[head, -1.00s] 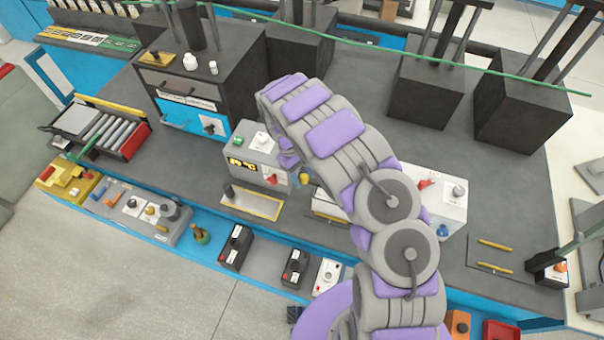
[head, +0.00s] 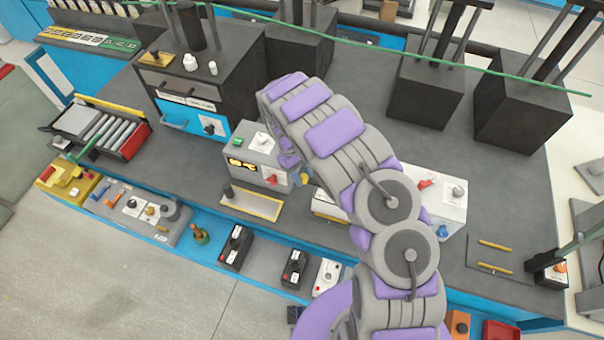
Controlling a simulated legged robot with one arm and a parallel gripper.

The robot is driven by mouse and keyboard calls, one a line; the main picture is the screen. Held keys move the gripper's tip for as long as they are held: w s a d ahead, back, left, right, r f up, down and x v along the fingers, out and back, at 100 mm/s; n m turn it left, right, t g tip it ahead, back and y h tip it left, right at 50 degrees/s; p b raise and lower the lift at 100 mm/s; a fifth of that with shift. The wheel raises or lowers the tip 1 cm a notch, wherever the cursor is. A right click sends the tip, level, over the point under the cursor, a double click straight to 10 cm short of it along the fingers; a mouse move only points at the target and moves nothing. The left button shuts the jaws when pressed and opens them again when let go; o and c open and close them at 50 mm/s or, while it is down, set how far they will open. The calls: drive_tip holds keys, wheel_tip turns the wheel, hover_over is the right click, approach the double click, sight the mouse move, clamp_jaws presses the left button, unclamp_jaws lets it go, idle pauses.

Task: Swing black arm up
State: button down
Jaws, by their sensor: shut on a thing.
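My arm's far end curves down over the grey box (head: 258,150) with a yellow-on-black display. The end of my gripper (head: 289,160) shows only in part, by the right side of this box. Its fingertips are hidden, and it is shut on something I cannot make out. No black arm can be clearly identified there. A black lever (head: 209,128) shows on a blue panel to the left. A short black post (head: 229,191) stands at the left end of a yellow-edged plate (head: 255,204). A red part (head: 271,181) is on the box front.
A white box (head: 445,200) with a red lever stands right of my arm. Black blocks (head: 425,97) with posts stand behind. Small devices (head: 236,247) line the blue front ledge. A green cable (head: 440,62) crosses the back.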

drive_tip(key=shift+r+y+p, duration=0.3)
drive_tip(key=shift+r+p, duration=0.1)
drive_tip(key=shift+r, duration=0.25)
drive_tip(key=r+y, duration=0.1)
drive_tip(key=r, duration=0.1)
drive_tip(key=d+r+t+y+p, duration=0.1)
drive_tip(key=r, duration=0.1)
drive_tip(key=r+p, duration=0.1)
drive_tip(key=r, duration=0.1)
drive_tip(key=shift+s+d+r+y, duration=0.2)
drive_tip(key=shift+s+d+y, duration=0.05)
drive_tip(key=shift+s+y, duration=0.15)
drive_tip(key=s+d+r+t+y+b, duration=0.1)
drive_tip(key=s+d+r+y+b, duration=0.1)
drive_tip(key=d+r+y+b, duration=0.1)
drive_tip(key=s+d+r+t+y+b, duration=0.1)
drive_tip(key=s+d+r+y+b, duration=0.1)
drive_tip(key=d+r+b, duration=0.4)
drive_tip(key=s+d+r+n+t+y+b, duration=0.1)
drive_tip(key=s+d+r+y+b, duration=0.1)
drive_tip(key=d, duration=0.5)
drive_tip(key=shift+s+r+t+y+b, duration=0.35)
drive_tip(key=shift+r+y+b, duration=0.45)
drive_tip(key=shift+r+b, duration=0.65)
